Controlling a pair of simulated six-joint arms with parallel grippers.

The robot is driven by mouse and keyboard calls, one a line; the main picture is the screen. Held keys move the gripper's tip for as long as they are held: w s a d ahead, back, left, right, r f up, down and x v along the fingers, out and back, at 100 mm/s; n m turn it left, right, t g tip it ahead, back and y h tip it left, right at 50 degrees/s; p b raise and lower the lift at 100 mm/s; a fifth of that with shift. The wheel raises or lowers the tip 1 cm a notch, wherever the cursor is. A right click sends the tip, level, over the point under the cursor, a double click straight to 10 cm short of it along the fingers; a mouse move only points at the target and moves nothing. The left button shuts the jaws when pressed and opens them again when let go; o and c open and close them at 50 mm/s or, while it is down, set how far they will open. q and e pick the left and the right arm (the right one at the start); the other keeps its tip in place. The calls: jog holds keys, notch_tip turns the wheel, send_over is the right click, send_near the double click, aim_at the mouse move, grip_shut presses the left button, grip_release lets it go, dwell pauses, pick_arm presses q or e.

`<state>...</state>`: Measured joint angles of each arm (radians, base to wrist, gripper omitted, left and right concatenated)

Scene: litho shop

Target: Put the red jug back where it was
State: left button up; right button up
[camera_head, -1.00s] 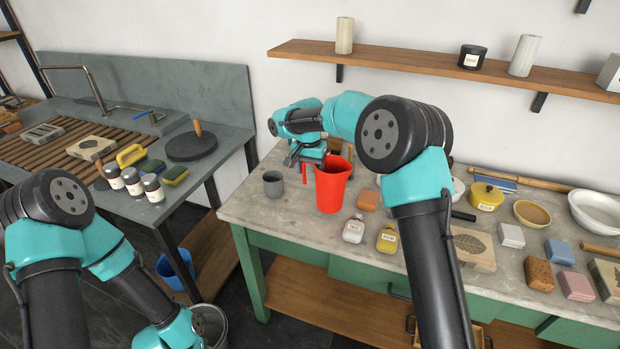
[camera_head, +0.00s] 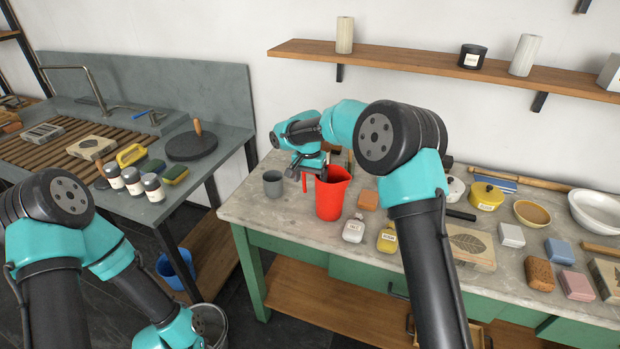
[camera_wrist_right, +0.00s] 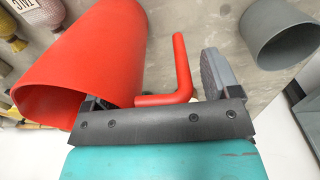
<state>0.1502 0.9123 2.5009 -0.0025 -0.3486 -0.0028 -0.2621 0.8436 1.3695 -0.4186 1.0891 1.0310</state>
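The red jug (camera_head: 331,199) appears to stand upright on the stone-topped table, just right of a small grey cup (camera_head: 273,184). My right gripper (camera_head: 307,173) is at the jug's handle side, between jug and cup. In the right wrist view, its fingers (camera_wrist_right: 155,88) are spread with the red handle (camera_wrist_right: 180,70) between them; there is a gap on the left of the handle. The left finger is partly hidden by the jug (camera_wrist_right: 108,40). The grey cup (camera_wrist_right: 282,35) shows at upper right. My left arm is at the lower left, its gripper out of view.
In front of the jug stand a white bottle (camera_head: 353,229) and a yellow bottle (camera_head: 387,239). An orange block (camera_head: 368,199) lies right of the jug. A yellow pot (camera_head: 486,196) and bowls stand farther right. A wooden shelf (camera_head: 430,65) hangs above. The table's front left is clear.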

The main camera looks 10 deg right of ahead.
jog(key=r, duration=1.2)
jog(key=shift+w+a+r, duration=0.1)
jog(key=shift+a+r, duration=0.1)
jog(key=shift+a, duration=0.05)
jog(key=shift+f, duration=0.1)
